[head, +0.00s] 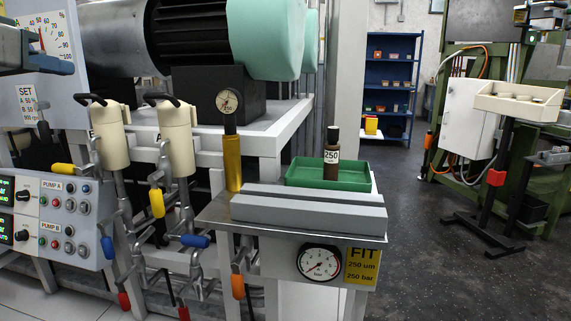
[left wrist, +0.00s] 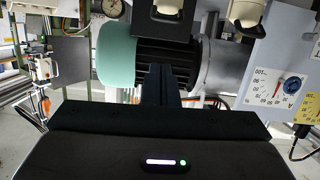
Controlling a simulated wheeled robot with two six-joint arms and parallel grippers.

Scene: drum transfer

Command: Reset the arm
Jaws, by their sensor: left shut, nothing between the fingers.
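My left gripper (head: 66,67) shows at the left edge of the head view, in front of the grey panel with the round dial. Its dark fingers also show in the left wrist view (left wrist: 160,72), close together and empty. They stand clear in front of the large motor (left wrist: 168,62), which looks upside down in that view. In the head view the motor (head: 185,40), with its mint-green end cover, lies to the right of the gripper. My right gripper does not show.
Two cream cylinders (head: 110,138) with black handles stand below the motor. A green tray (head: 300,174) holds a brown bottle (head: 332,158) marked 250, behind a grey block (head: 310,212) on a metal shelf. Open dark floor (head: 430,270) lies to the right.

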